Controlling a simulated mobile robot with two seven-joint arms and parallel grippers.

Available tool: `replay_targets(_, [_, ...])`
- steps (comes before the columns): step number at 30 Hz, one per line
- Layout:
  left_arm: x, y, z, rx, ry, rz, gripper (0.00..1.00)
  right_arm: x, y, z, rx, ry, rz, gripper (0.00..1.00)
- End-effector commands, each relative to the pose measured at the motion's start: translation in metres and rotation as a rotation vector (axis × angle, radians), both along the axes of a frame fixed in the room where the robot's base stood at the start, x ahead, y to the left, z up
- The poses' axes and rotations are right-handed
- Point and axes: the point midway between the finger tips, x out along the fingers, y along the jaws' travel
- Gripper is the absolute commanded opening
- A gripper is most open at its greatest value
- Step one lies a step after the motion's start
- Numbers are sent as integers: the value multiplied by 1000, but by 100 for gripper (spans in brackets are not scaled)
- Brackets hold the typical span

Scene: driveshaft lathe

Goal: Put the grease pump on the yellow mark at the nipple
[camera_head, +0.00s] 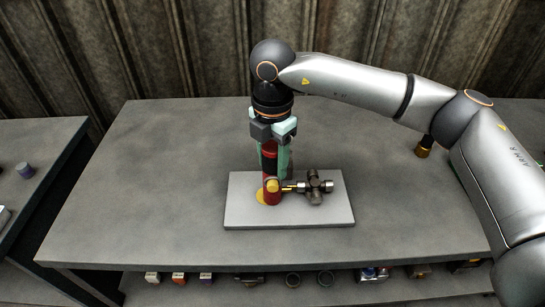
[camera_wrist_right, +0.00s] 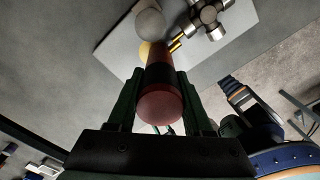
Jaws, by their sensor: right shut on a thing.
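The red grease pump (camera_head: 271,190) with a black band stands upright in my right gripper (camera_head: 273,155), whose green fingers are shut on it. The pump also shows in the right wrist view (camera_wrist_right: 160,72). Its lower end is over or on the yellow mark (camera_head: 261,196); I cannot tell whether it touches the plate. The mark peeks out on the pump's left side and also shows in the wrist view (camera_wrist_right: 145,49). A metal cross joint (camera_head: 318,186) lies just right of the pump, with the brass nipple (camera_head: 289,188) pointing at it. My left gripper is out of view.
The pale plate (camera_head: 295,214) lies on a grey workbench (camera_head: 150,190) with wide free room to the left. A black and brass item (camera_head: 424,147) stands at the bench's right. Several small parts sit on a shelf below. A side table (camera_head: 55,150) is at left.

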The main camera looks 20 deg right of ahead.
Motion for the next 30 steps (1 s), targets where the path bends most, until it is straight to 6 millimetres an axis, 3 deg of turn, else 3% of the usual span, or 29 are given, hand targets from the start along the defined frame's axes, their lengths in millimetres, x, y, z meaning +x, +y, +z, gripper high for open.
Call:
replay_targets(9, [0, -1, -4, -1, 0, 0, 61, 0, 0, -3, 1, -3, -1, 0])
replay_targets(10, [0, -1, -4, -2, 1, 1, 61, 0, 0, -3, 0, -1, -1, 53])
replay_targets(17, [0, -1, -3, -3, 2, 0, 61, 0, 0, -2, 0, -1, -1, 79])
replay_targets(26, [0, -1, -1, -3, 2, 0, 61, 0, 0, 0, 0, -1, -1, 81])
replay_targets(30, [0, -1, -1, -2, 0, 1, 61, 1, 0, 13, 2, -5, -1, 81])
